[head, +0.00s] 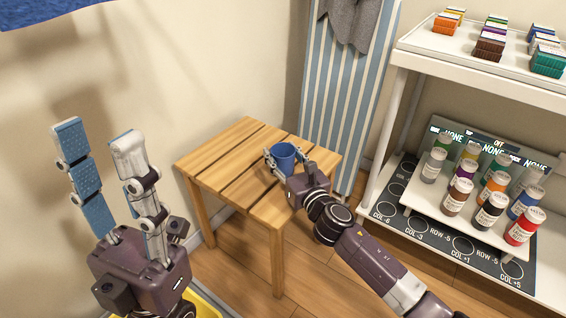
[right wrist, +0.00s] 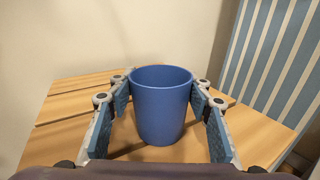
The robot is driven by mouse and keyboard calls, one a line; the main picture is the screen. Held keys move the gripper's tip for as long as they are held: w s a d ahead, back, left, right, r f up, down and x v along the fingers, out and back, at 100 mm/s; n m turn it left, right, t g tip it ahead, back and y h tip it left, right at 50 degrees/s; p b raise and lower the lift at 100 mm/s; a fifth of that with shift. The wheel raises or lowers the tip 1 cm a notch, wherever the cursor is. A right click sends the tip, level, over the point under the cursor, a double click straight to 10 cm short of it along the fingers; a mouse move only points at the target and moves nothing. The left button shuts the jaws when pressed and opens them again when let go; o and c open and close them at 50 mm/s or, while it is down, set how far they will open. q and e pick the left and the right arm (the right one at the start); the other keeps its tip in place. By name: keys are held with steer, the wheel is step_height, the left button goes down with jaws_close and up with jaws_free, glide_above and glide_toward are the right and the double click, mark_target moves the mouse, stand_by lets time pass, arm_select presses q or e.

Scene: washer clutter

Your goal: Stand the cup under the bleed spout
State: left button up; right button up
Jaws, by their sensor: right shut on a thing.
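The blue cup (head: 284,155) is upright at the small wooden table (head: 225,158); I cannot tell whether its base touches the top. My right gripper (head: 286,160) is shut around the cup, one finger on each side. In the right wrist view the cup (right wrist: 162,112) sits between the two blue-padded fingers, its open rim up. My left gripper (head: 98,145) is raised at the left with its fingers apart and nothing between them. No bleed spout can be made out in either view.
A striped ironing board (head: 338,95) with a grey cloth (head: 352,22) leans behind the table. A white shelf (head: 420,62) with bottles and coloured blocks stands at the right. A yellow edge (head: 207,306) shows below my left gripper. The table's left half is clear.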

steer(key=c, duration=0.3)
